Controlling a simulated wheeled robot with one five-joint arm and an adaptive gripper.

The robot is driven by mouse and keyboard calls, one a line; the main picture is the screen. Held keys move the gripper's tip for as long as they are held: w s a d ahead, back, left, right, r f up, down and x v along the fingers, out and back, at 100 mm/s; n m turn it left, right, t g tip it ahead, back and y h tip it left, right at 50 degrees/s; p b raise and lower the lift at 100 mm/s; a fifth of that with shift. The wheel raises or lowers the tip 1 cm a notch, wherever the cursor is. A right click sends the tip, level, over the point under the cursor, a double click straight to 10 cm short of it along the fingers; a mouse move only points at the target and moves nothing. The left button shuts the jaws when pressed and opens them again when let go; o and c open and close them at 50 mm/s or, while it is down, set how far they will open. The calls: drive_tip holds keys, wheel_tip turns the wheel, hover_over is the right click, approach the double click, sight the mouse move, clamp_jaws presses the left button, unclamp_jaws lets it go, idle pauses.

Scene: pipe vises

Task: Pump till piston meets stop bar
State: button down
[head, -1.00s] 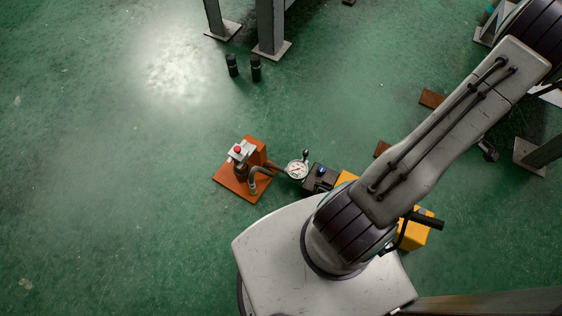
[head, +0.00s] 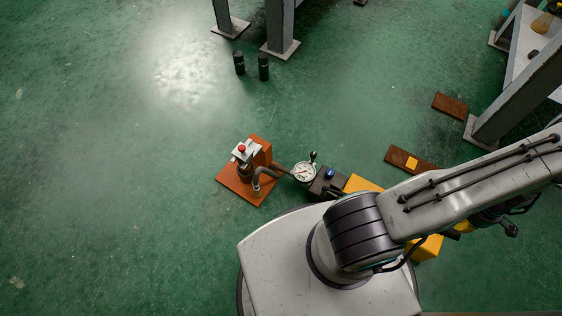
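A small orange press stand (head: 262,150) stands on an orange base plate (head: 232,181) on the floor. A grey bar (head: 244,157) with a red spot (head: 242,149) lies across its top. A dark cylinder (head: 245,171) sits below the bar; its piston and any gap to the bar are too small to tell. A hose (head: 265,173) runs to a round gauge (head: 304,172) beside the yellow pump (head: 361,184). My arm covers part of the pump and its handle. Dark and yellow parts (head: 489,215) show below my arm; I cannot make out fingers or any grip there.
My white base (head: 290,245) is close to the pump. Two black cylinders (head: 264,67) stand near grey table legs (head: 280,25). Rusty plates (head: 450,105) and a grey frame (head: 495,120) are at the right. The left floor is clear.

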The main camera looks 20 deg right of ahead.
drive_tip(key=shift+f+b, duration=1.8)
drive_tip(key=shift+f, duration=1.15)
drive_tip(key=shift+f, duration=0.15)
drive_tip(key=shift+s+d+f+b, duration=0.15)
drive_tip(key=shift+s+f+b, duration=0.05)
drive_tip(key=shift+f+b, duration=0.65)
drive_tip(key=shift+s+d+f+b, duration=0.15)
drive_tip(key=shift+f+b, duration=0.55)
drive_tip(key=shift+f, duration=0.2)
drive_tip(key=shift+s+d+f+b, duration=0.15)
drive_tip(key=shift+s+f+b, duration=0.05)
drive_tip(key=shift+f+b, duration=0.65)
drive_tip(key=shift+s+d+f+b, duration=0.1)
drive_tip(key=shift+s+f+b, duration=0.05)
drive_tip(key=shift+f+b, duration=0.55)
drive_tip(key=shift+s+d+f+b, duration=0.1)
drive_tip(key=shift+d+f+b, duration=0.05)
drive_tip(key=shift+f+b, duration=0.6)
drive_tip(key=shift+s+d+f+b, duration=0.15)
drive_tip(key=shift+f+b, duration=0.35)
drive_tip(key=shift+f, duration=0.35)
